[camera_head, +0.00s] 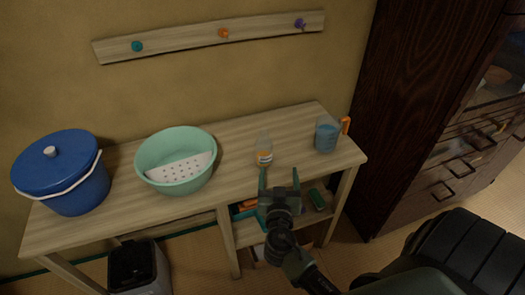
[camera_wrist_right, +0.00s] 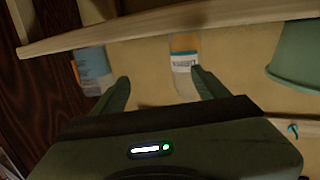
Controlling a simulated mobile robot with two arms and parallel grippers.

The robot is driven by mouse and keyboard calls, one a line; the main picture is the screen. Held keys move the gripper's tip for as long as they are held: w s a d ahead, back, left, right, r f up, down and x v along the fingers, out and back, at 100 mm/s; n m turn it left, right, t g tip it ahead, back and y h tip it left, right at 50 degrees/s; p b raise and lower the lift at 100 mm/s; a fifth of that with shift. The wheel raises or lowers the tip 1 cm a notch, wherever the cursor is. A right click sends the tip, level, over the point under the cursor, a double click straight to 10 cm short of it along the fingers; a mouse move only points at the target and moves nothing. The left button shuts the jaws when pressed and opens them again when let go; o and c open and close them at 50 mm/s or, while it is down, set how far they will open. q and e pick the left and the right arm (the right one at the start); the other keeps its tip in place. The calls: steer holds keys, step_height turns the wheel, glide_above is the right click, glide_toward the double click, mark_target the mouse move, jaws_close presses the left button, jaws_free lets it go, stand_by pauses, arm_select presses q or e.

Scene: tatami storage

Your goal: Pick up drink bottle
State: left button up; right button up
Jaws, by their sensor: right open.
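The drink bottle (camera_head: 264,150) is clear with an orange-and-white label. It stands upright on the wooden table (camera_head: 235,135), between the green basin and the measuring cup. My right gripper (camera_head: 279,182) is at the table's front edge, just in front of the bottle. Its two fingers are apart with nothing between them, and in the wrist view the gripper (camera_wrist_right: 160,82) is also open. My left gripper is not in view.
A green basin (camera_head: 155,148) with a white perforated piece stands left of the bottle, and a blue lidded bucket (camera_head: 75,195) farther left. A measuring cup (camera_head: 326,135) with blue contents and an orange handle is on the right. A dark cabinet (camera_head: 400,110) borders the table's right side.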

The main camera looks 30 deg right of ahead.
mark_target(265, 158)
steer(key=w+a+t, duration=0.1)
steer(key=w+a+n+t+y, duration=0.1)
steer(key=w, duration=0.1)
steer(key=shift+w, duration=0.15)
steer(key=shift+w+r+y, duration=0.15)
steer(key=shift+w+y, duration=0.15)
steer(key=p+x, duration=0.2)
steer(key=x, duration=0.4)
steer(key=shift+w+d, duration=0.2)
steer(key=shift+d, duration=0.05)
steer(key=shift+w+d, duration=0.15)
steer(key=shift+w, duration=0.15)
steer(key=shift+c, duration=0.3)
steer(key=c, duration=1.5)
